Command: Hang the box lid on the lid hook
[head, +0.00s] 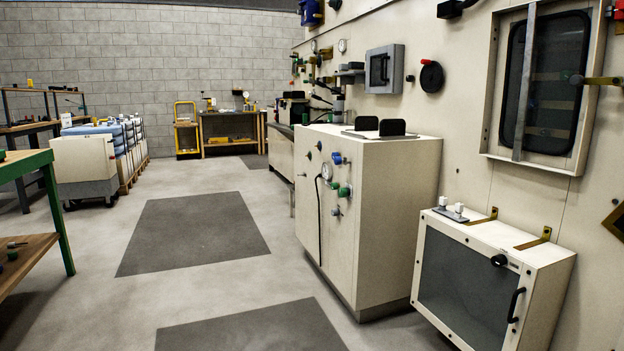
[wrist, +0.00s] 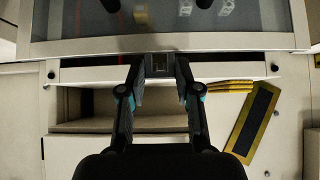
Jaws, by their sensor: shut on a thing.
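In the wrist view, my gripper (wrist: 160,78) has its two dark fingers closed around a small dark grey block at the lower edge of a pale-framed, glazed panel (wrist: 235,42). The panel looks like the box lid, though I cannot be sure. It fills the top of the view and is cut off there. Below it, a pale box-like recess (wrist: 90,112) shows, partly hidden by my gripper. My gripper is not seen in the head view. A brass rod with a dark round end (head: 597,80) juts out at the right edge there; I cannot tell whether it is the lid hook.
A white cabinet with a glass front (head: 465,290) stands low at the right. A pale cabinet with knobs (head: 390,210) stands left of it. A framed window (head: 545,85) is on the wall. The floor (head: 110,300) to the left is open. A yellow-edged dark plate (wrist: 252,118) lies right of my gripper.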

